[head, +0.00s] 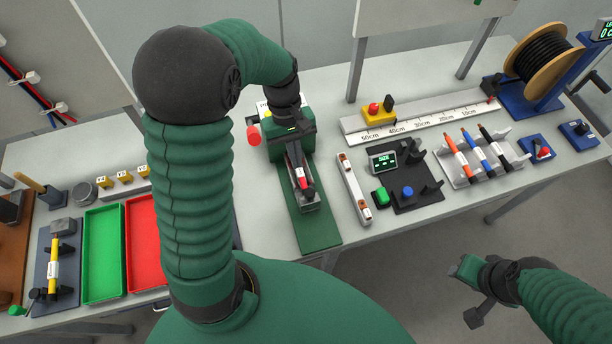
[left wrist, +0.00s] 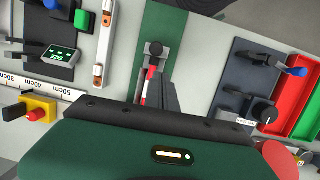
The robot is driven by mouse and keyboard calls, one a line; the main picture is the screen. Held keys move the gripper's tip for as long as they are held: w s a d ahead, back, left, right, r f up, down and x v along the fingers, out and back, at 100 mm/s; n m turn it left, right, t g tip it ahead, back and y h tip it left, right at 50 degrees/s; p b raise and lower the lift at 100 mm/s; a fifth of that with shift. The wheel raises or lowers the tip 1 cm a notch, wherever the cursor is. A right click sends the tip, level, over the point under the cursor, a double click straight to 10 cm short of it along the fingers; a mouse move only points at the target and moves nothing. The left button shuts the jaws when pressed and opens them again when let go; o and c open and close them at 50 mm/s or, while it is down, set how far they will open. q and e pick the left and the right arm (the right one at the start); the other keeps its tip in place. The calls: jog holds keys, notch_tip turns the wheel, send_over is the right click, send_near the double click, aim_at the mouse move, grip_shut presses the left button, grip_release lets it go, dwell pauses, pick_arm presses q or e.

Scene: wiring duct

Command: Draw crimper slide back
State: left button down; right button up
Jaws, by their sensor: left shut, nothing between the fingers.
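The crimper stands on a green base plate (head: 318,232) at the middle of the bench. Its narrow slide, with a red and white marked bar (head: 304,183), lies lengthwise on the plate. My left gripper (head: 296,160) is over the rear of the crimper, shut and empty, and its green body hides the parts behind. In the left wrist view the red and white bar (left wrist: 149,88) and a dark round knob (left wrist: 153,48) show just beyond the gripper body. I cannot tell whether the fingers touch the slide. My right gripper (head: 478,290) hangs off the bench front; its finger gap is unclear.
A red round part (head: 253,135) sticks out left of the crimper. A white strip (head: 354,188) and a dark button panel (head: 408,180) stand close on the right. Green (head: 104,255) and red (head: 143,245) trays lie left. A ruler rail (head: 430,122) runs behind.

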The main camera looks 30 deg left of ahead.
pick_arm(q)
jog(key=w+n, duration=0.1)
jog(key=n, duration=0.1)
jog(key=h, duration=0.1)
send_over(301, 179)
jog(key=s+d, duration=0.2)
jog(key=s, duration=0.1)
jog(key=shift+g, duration=0.3)
jog(key=f, duration=0.5)
jog(key=f+p, duration=0.1)
jog(key=f, duration=0.1)
jog(key=shift+w+d+f, duration=0.1)
jog(key=shift+w+f, duration=0.15)
jog(key=shift+f, duration=0.15)
jog(key=shift+a+f, duration=0.2)
jog(key=shift+f, duration=0.25)
pick_arm(e)
jog(key=shift+w+d+r, duration=0.15)
jog(key=shift+w+r, duration=0.05)
jog(key=shift+r, duration=0.25)
